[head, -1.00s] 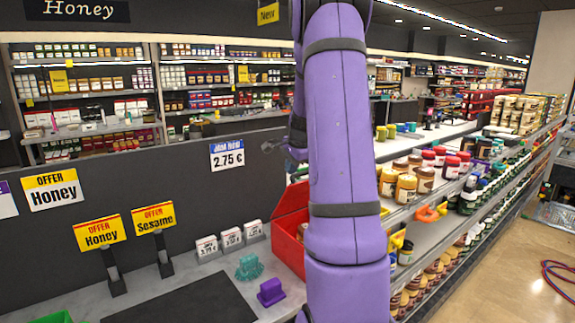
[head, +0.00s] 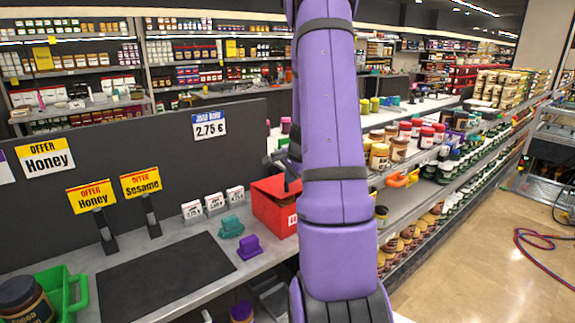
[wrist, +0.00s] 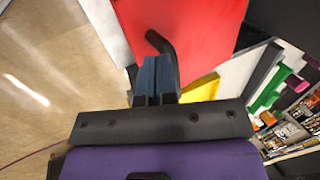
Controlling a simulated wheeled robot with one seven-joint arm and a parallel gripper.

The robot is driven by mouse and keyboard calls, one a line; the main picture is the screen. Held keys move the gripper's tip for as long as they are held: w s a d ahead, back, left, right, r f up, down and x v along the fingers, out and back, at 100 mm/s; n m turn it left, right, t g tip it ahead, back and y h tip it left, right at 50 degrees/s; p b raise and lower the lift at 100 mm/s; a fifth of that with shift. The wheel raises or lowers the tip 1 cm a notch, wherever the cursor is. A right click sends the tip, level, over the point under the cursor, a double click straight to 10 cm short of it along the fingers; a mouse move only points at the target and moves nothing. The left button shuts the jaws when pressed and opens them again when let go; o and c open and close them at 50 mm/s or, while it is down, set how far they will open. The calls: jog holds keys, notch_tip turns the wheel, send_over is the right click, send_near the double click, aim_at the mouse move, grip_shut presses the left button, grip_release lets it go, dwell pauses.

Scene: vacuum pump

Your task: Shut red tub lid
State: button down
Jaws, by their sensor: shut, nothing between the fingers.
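The red tub (head: 272,215) stands on the counter beside my arm in the head view. Its red lid (head: 272,186) looks lowered over the top; my arm hides its right side, so I cannot tell whether it is fully shut. My gripper (head: 288,170) is just above the lid, partly hidden behind my arm. In the wrist view the gripper (wrist: 156,68) is shut and empty, close in front of a broad red surface (wrist: 205,35) of the tub or lid. I cannot tell whether it touches.
Teal (head: 231,227) and purple (head: 249,247) pieces lie left of the tub, near white price cards (head: 214,203). A black mat (head: 165,275) and a green crate (head: 78,292) are further left. Jar shelves (head: 400,195) stand right.

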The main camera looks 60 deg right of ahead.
aim_at(292, 193)
jog(key=shift+s+a+f, duration=0.15)
jog(key=shift+s+f, duration=0.2)
jog(key=shift+f, duration=0.5)
jog(key=shift+s+a+f, duration=0.1)
jog(key=shift+s+f, duration=0.2)
jog(key=shift+f, duration=0.5)
jog(key=shift+s, duration=0.1)
